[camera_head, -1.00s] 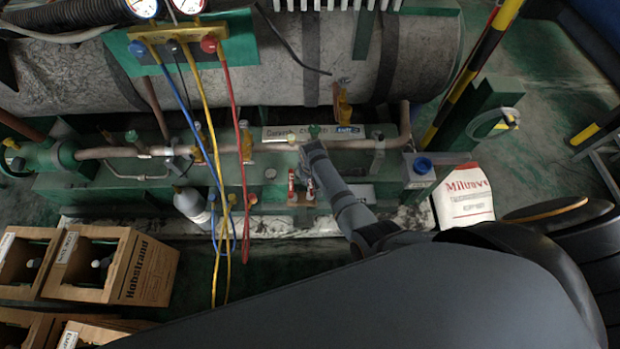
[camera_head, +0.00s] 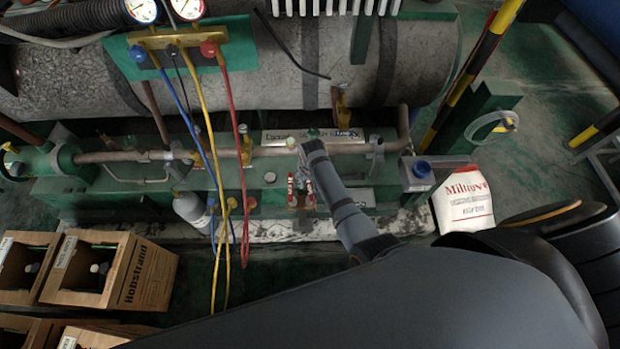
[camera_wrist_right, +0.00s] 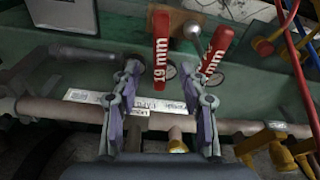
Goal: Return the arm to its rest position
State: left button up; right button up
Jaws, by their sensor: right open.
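My right arm reaches from the bottom right of the head view. Its gripper (camera_head: 308,148) is over the green bench, by the long horizontal pipe (camera_head: 235,151). In the right wrist view the gripper's two fingers (camera_wrist_right: 160,75) stand apart with nothing held between them. Beyond the fingertips are two red handles, one marked "19 mm" (camera_wrist_right: 161,50) and another red handle (camera_wrist_right: 216,48) leaning beside it. A pipe with a brass fitting (camera_wrist_right: 177,140) passes behind the fingers. My left gripper is in neither view.
A gauge manifold (camera_head: 175,38) hangs at upper left with blue, yellow and red hoses (camera_head: 228,105). Cardboard boxes (camera_head: 150,275) stand at lower left, and a grey bottle (camera_head: 190,207) is by the bench.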

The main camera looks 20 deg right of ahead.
jog(key=shift+s+r, duration=0.15)
jog(key=shift+r, duration=0.8)
jog(key=shift+s+r, duration=0.15)
jog(key=shift+r, duration=0.75)
